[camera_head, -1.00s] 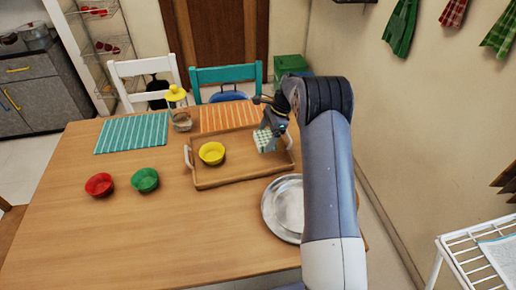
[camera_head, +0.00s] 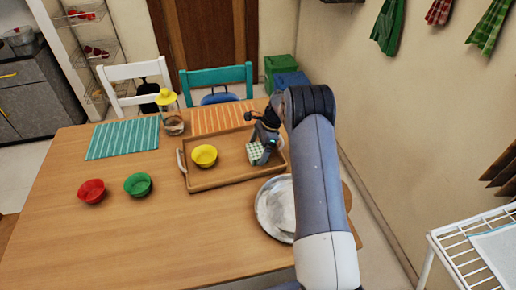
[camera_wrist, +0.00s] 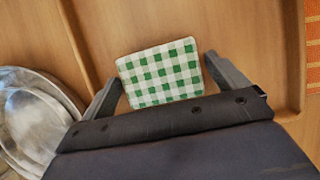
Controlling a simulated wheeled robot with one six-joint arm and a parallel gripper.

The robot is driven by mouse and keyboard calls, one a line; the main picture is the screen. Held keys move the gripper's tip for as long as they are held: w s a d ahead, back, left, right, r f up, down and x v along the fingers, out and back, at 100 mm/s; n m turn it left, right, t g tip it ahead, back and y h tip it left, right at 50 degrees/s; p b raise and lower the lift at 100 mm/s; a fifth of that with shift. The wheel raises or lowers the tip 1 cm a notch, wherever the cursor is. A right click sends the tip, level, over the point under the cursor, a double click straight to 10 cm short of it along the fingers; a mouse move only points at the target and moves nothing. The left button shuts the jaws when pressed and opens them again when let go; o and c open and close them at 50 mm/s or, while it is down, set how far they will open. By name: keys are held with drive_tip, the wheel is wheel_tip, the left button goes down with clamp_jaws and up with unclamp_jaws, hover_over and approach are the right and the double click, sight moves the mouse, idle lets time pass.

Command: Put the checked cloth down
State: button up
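The green-and-white checked cloth (camera_wrist: 160,72) lies flat between my fingers in the wrist view. In the head view the cloth (camera_head: 255,153) is at the right part of the wooden tray (camera_head: 228,181), below my gripper (camera_head: 262,146). It looks to be at the tray floor, though exact contact is hard to see. In the wrist view my gripper (camera_wrist: 163,70) has its fingers spread on either side of the cloth, with narrow gaps at its edges. The cloth's near edge is close to the gripper's dark body.
A yellow bowl (camera_head: 204,155) sits in the tray, left of the cloth. A metal plate (camera_head: 272,222) lies in front of the tray, an orange striped mat (camera_head: 216,119) behind it. Green (camera_head: 138,185) and red (camera_head: 91,191) bowls stand left. A glass jar (camera_head: 173,124) stands behind the tray.

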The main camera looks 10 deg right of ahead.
sight(253, 151)
drive_tip(key=shift+o, duration=0.4)
drive_tip(key=shift+r, duration=0.15)
drive_tip(key=b+v, duration=0.1)
drive_tip(key=v, duration=1.1)
drive_tip(key=p+x, duration=0.1)
drive_tip(key=x, duration=1.1)
drive_tip(key=shift+f, duration=0.2)
wheel_tip(253, 151, up, 3)
drive_tip(key=shift+f, duration=0.15)
drive_tip(key=shift+r, duration=0.65)
drive_tip(key=shift+f, duration=0.1)
